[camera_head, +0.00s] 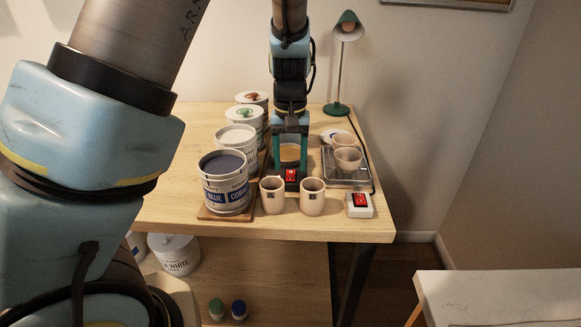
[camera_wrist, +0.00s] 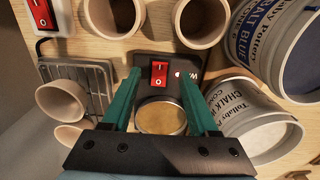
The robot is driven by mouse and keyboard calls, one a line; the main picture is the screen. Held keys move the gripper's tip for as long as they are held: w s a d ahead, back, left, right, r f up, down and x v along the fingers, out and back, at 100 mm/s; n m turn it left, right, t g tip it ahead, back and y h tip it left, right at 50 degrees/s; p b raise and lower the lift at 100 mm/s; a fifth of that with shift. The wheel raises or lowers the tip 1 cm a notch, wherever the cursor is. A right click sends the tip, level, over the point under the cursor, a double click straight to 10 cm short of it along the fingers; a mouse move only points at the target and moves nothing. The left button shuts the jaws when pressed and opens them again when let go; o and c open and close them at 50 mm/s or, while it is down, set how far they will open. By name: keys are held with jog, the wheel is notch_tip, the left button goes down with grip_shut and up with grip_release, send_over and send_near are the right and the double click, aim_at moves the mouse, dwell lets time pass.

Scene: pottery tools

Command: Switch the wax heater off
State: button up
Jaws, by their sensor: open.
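The wax heater (camera_head: 279,187) is a dark box near the table's front edge. Its red rocker switch (camera_head: 291,175) faces forward. The switch also shows in the wrist view (camera_wrist: 159,73), marked I and O; I cannot tell which side is pressed. A round pan of amber wax (camera_wrist: 160,118) sits behind the switch and shows between my fingers. My gripper (camera_head: 290,162) points down over the heater, open and empty. In the wrist view its teal fingertips (camera_wrist: 160,76) stand on either side of the switch, apart from it.
Two beige cups (camera_head: 312,196) stand in front of the heater. Paint and powder tubs (camera_head: 226,185) line its left. A white box (camera_head: 360,211) with another red switch sits at the front right.

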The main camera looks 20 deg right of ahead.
aim_at(290, 175)
jog(key=shift+f, duration=1.45)
grip_shut()
